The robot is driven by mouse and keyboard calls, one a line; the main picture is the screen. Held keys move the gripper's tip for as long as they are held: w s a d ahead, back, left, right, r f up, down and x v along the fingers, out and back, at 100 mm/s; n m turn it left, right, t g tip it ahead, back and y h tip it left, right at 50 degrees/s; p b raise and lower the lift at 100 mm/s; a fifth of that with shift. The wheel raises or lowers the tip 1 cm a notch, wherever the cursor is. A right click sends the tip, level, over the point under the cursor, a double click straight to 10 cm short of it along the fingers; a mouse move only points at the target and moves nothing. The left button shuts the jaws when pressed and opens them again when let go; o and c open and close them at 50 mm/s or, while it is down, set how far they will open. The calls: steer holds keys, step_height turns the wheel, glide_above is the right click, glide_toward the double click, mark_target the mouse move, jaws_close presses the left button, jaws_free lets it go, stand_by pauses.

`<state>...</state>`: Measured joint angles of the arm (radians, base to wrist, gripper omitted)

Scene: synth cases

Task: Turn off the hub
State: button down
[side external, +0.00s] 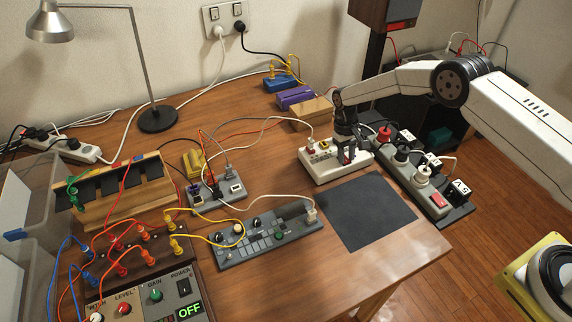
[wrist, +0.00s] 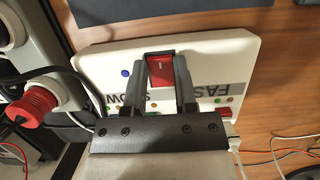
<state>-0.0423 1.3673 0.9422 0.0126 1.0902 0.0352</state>
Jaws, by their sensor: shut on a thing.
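A white box (side external: 331,172) marked FAST and SLOW, which I take as the hub, lies on the table at the right, beside a black mat. In the wrist view the white box (wrist: 112,55) fills the middle, with a red rocker switch (wrist: 160,71) on its top. My gripper (side external: 345,156) is down at the box. In the wrist view my gripper (wrist: 164,78) has one dark finger on each side of the red switch, shut on it. A pale mark shows on the switch. The jaws hide part of the box's lettering.
A dark power strip (side external: 444,214) with plugs and a red switch lies right of the box. The black mat (side external: 367,211) is bare. A grey panel (side external: 270,240), a small grey cabled unit (side external: 216,194) and a wooden block (side external: 312,110) stand nearby. Cables cross the table.

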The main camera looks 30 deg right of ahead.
steer(key=shift+c, duration=2)
jaws_free()
steer(key=shift+v, duration=3.85)
steer(key=shift+r, duration=0.1)
